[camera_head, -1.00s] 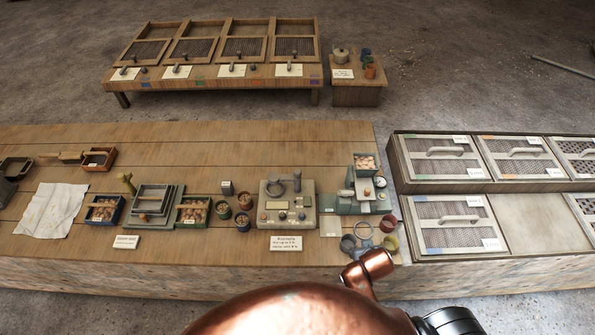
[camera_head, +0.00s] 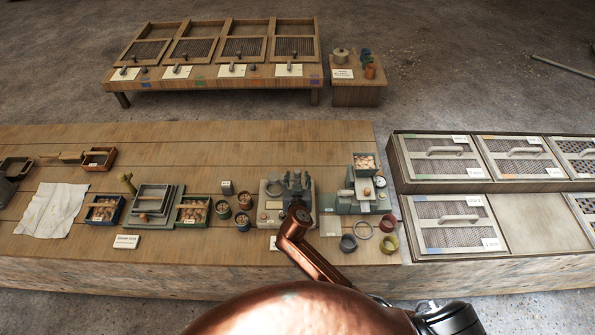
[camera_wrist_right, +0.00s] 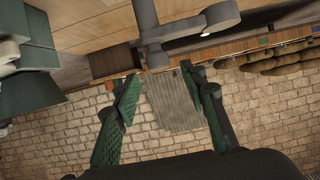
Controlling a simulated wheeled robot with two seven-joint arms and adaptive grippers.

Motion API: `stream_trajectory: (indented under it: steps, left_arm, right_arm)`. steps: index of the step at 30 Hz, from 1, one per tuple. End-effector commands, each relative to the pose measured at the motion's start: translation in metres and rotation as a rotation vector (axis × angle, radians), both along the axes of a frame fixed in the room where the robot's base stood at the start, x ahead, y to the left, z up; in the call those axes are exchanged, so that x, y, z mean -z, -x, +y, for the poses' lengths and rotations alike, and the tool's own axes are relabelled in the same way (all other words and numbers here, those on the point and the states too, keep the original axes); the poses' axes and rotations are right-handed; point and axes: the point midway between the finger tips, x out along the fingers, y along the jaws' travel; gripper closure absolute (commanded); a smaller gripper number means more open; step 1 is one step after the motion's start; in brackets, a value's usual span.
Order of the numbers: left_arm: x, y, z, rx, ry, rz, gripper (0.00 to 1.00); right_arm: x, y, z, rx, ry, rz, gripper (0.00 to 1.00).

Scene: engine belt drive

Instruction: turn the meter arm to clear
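The grey metering box (camera_head: 267,216) stands on the long wooden bench, right of the small bins. A dark grey ring lies on its top left. My right gripper (camera_head: 297,183) is over its right half and hides the upright post there. In the right wrist view, a grey post with a sideways arm and a round ringed end (camera_wrist_right: 185,27) is just beyond the fingertips. I take this to be the meter arm. The right gripper (camera_wrist_right: 163,100) is open there, its green-padded fingers apart, with nothing seen held. My left gripper is not in view.
A grey-green machine (camera_head: 348,203) with a bin stands close right of the box. Small pots (camera_head: 243,222) stand close left. Rings and cups (camera_head: 362,231) lie at the bench's front right. Mesh-covered trays (camera_head: 450,224) are farther right. The bench's back is clear.

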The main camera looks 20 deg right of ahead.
Motion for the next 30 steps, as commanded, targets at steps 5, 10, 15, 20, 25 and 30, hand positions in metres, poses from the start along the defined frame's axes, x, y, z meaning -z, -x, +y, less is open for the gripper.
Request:
stream_trajectory:
  steps: [5, 10, 15, 20, 25, 30]
  left_arm:
    - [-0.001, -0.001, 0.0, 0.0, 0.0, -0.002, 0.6]
    - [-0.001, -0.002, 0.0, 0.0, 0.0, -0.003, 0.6]
    - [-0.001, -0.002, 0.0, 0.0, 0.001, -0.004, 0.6]
    - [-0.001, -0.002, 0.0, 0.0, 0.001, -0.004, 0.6]
    - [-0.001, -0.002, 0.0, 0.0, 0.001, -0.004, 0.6]
    - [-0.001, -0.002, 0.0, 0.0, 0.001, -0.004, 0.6]
  right_arm:
    - [0.01, -0.026, -0.008, 0.0, 0.003, 0.001, 0.61]
    - [0.018, -0.041, -0.013, 0.0, 0.002, 0.002, 0.61]
    - [0.02, -0.046, -0.014, 0.001, 0.001, 0.002, 0.61]
    - [0.02, -0.045, -0.014, 0.001, 0.0, 0.003, 0.61]
    - [0.02, -0.045, -0.014, 0.001, 0.0, 0.003, 0.7]
    - [0.02, -0.045, -0.014, 0.001, 0.0, 0.003, 0.82]
